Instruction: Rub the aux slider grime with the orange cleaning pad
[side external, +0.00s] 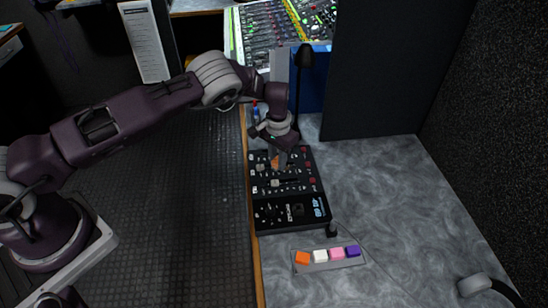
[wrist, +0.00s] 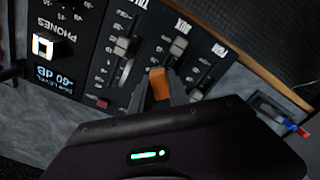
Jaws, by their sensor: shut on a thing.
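My gripper (side external: 277,157) is shut on the orange cleaning pad (wrist: 160,83) and holds it over the upper part of the black control panel (side external: 318,222). The pad shows only as a small orange patch in the side view (side external: 275,163). In the wrist view, the pad is at the fingertips, just below the AUX slider knob (wrist: 179,46) and close to the panel face. I cannot tell whether it touches. The AUX label (wrist: 182,26) is above. I cannot make out grime clearly; my fingers and the pad hide part of the slot.
Other slider knobs stand close on the panel, one on the left (wrist: 122,44). A grey tray (side external: 345,265) with orange, white, pink and purple blocks lies below the panel. Headphones (side external: 474,284) lie at lower right. Pens (wrist: 290,126) stand to the right. The grey desk (side external: 390,195) has free room.

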